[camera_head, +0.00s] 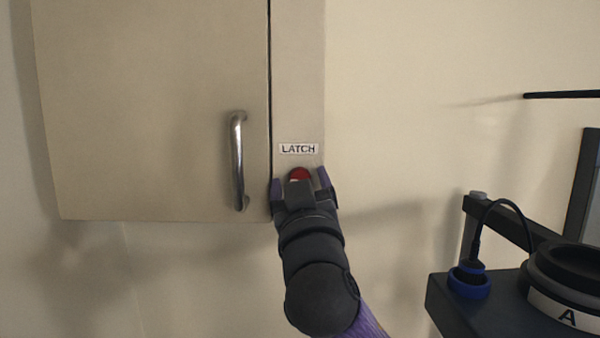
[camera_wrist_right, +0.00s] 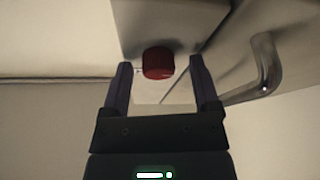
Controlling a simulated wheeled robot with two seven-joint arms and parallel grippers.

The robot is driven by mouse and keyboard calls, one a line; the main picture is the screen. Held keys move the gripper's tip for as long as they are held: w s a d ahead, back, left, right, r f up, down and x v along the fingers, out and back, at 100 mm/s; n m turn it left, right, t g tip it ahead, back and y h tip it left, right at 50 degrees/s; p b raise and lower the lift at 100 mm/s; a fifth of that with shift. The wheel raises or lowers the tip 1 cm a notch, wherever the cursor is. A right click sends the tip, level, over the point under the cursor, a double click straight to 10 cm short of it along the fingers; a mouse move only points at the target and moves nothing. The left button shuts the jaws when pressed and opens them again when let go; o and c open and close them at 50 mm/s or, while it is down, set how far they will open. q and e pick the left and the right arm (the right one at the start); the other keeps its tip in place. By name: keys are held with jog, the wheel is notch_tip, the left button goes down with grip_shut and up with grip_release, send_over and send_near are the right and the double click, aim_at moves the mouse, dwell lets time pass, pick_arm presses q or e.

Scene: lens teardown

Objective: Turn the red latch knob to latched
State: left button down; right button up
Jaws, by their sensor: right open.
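The red latch knob (camera_head: 299,174) sits just below the LATCH label (camera_head: 299,148) on the strip right of the cabinet door. In the right wrist view the red knob (camera_wrist_right: 158,62) lies ahead, between the two fingers. My right gripper (camera_head: 303,182) is open, with one finger on each side of the knob. In the right wrist view, my right gripper (camera_wrist_right: 160,68) shows a gap between each finger and the knob. The gripper hides the knob's lower part in the head view. Whether the knob is latched cannot be told. My left gripper is not in view.
The cabinet door (camera_head: 150,110) is flush beside the strip, with a metal handle (camera_head: 238,160) close left of the knob. A dark stand (camera_head: 475,310) with a blue-ringed part (camera_head: 468,282) and a round piece marked A (camera_head: 567,316) is at lower right. The wall right of the strip is clear.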

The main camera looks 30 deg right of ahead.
jog(key=shift+c, duration=0.2)
jog(key=shift+d, duration=0.1)
jog(key=shift+c, duration=1.3)
grip_shut()
jog(key=m+g+h+b, duration=0.2)
jog(key=m+g, duration=0.1)
jog(key=m, duration=0.5)
jog(key=m+g+h+b, duration=0.2)
jog(key=m+g+b, duration=0.1)
jog(key=m, duration=0.5)
jog(key=m+g+h+b, duration=0.2)
jog(key=m, duration=0.6)
jog(key=shift+w+a+r+g+b, duration=0.15)
jog(key=shift+a+r+g+b, duration=0.05)
jog(key=shift+a+g+b, duration=0.2)
